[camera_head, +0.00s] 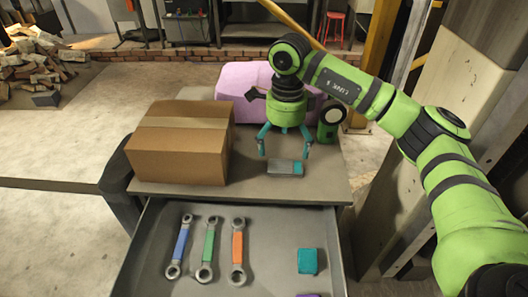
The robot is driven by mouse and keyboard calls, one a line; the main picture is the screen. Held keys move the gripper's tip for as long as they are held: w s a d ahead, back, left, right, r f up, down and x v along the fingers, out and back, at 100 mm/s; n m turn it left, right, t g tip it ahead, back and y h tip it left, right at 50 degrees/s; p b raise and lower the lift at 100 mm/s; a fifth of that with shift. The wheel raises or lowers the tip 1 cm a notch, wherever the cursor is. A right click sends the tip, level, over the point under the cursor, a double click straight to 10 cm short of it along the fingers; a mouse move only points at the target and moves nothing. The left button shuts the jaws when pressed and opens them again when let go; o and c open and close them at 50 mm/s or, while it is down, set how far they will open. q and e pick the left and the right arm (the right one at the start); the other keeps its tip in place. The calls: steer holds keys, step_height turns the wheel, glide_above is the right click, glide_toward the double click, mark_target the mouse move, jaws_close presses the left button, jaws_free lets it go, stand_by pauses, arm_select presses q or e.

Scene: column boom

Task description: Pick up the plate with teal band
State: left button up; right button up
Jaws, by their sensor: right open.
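The plate with teal band (284,168) is a small grey flat block with a teal band at its right end. It lies on the top of the grey workbench (325,185), right of the cardboard box. My right gripper (285,148) points down just above and behind the plate in the picture. Its teal fingers are spread apart with nothing between them. I cannot tell the exact height of the fingertips above the bench. My left gripper does not show.
A closed cardboard box (180,145) stands left of the plate. A pink-purple bulky object (235,85) and a green-black round item (331,118) stand behind. The open drawer (265,225) in front holds blue, green and orange wrenches, a teal block (307,261) and a purple object.

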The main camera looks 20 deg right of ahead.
mark_target(286, 169)
steer(key=s+f+p, duration=0.1)
steer(key=s+d+f+p, duration=0.1)
steer(key=f, duration=0.1)
steer(key=shift+f+p, duration=0.2)
steer(key=shift+p, duration=0.15)
steer(key=shift+w+a+f, duration=0.1)
steer(key=shift+w+f, duration=0.05)
steer(key=shift+f, duration=0.5)
steer(key=shift+w+a+f, duration=0.1)
steer(key=shift+f, duration=0.75)
steer(key=c, duration=1.7)
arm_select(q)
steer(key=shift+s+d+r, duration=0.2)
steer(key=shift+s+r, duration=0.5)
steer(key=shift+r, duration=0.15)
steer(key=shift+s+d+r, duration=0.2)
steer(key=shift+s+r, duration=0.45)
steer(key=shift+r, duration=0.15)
arm_select(e)
steer(key=shift+w+r, duration=0.1)
steer(key=shift+r, duration=0.05)
steer(key=shift+c, duration=0.2)
